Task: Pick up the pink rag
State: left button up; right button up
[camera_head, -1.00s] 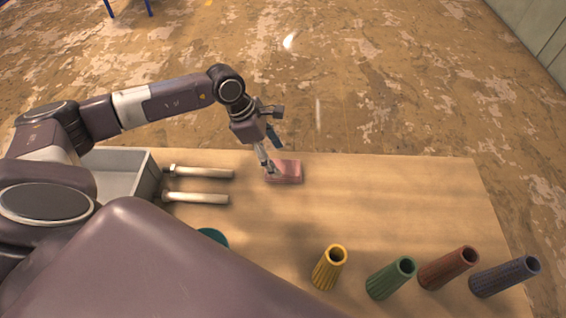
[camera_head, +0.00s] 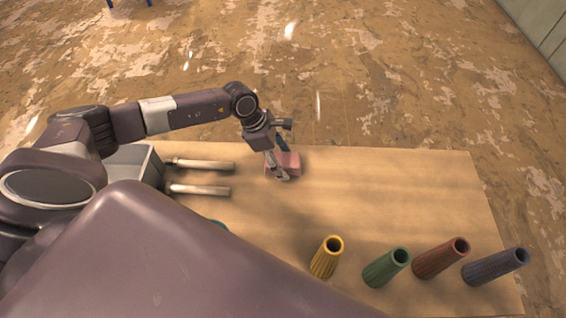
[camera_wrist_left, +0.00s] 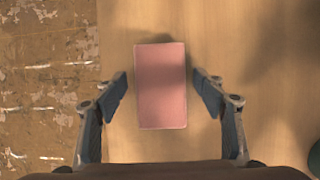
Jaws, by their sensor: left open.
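The pink rag (camera_head: 291,160) is a small folded block lying on the wooden table near its far edge. It also shows in the left wrist view (camera_wrist_left: 161,86), upright in the picture and centred between the fingers. My left gripper (camera_head: 283,172) is open over the rag, and in the head view its fingers hide part of it. In the left wrist view the left gripper's fingers (camera_wrist_left: 163,90) stand one on each side of the rag, with a gap on both sides. My right gripper is not in view.
Ribbed cones in yellow (camera_head: 327,258), green (camera_head: 386,268), red (camera_head: 440,259) and blue (camera_head: 495,267) stand along the near side. The table (camera_head: 400,190) right of the rag is clear.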

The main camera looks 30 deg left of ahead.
aim_at(283, 160)
pick_arm(q)
jog(key=shift+f, duration=0.2)
jog(key=shift+c, duration=0.7)
jog(key=c, duration=1.1)
jog(key=shift+r, duration=0.1)
jog(key=shift+r, duration=0.4)
notch_tip(283, 160, up, 20)
jog(key=b, duration=0.4)
jog(key=shift+f, duration=0.2)
